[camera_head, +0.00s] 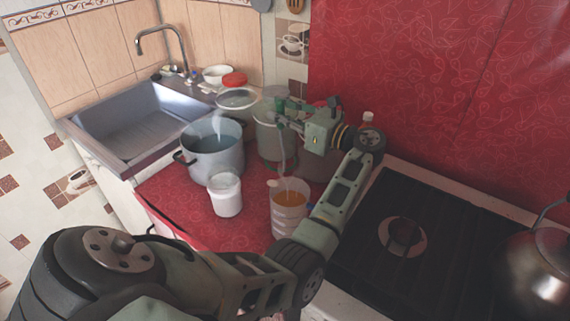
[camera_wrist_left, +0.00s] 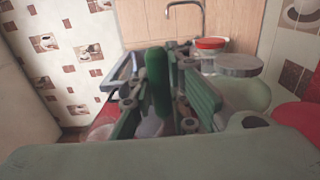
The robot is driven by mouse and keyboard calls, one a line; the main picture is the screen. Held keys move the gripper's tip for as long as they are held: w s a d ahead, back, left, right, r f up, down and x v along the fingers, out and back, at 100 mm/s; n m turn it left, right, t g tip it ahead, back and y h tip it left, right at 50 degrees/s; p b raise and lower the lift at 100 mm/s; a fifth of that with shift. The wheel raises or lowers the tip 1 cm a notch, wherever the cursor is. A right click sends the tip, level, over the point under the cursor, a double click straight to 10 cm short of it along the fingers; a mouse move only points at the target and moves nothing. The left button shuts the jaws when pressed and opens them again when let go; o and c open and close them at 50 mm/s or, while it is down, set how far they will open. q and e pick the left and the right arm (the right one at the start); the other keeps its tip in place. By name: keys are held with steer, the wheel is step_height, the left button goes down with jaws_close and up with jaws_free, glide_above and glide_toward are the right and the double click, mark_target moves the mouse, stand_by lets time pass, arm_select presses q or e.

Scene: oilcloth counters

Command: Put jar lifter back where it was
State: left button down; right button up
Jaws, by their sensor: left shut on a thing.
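In the head view a thin pale part (camera_head: 283,152) hangs below the fingers, above a clear jar of orange liquid (camera_head: 289,212). I cannot tell whether its lower end touches that jar. The left gripper also shows in the wrist view (camera_wrist_left: 160,85), where its fingers hide part of the lifter. My right gripper is out of view.
A steaming pot (camera_head: 215,160) and a white container (camera_head: 226,197) stand left of the hanging part. Lidded jars (camera_head: 237,98) crowd behind. The sink (camera_head: 125,125) is at left, the black stove (camera_head: 440,260) with a kettle (camera_head: 540,265) at right.

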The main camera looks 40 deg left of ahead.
arm_select(q)
step_height(320, 180, down, 11)
stand_by(0.5)
steer(key=shift+f, duration=0.1)
steer(key=c, duration=1.7)
jaws_free()
steer(key=shift+f+b, duration=0.1)
steer(key=shift+b, duration=0.2)
steer(key=d, duration=0.5)
steer(key=w+d, duration=0.1)
steer(key=d, duration=0.1)
steer(key=shift+d+r, duration=0.2)
steer(key=shift+d, duration=0.05)
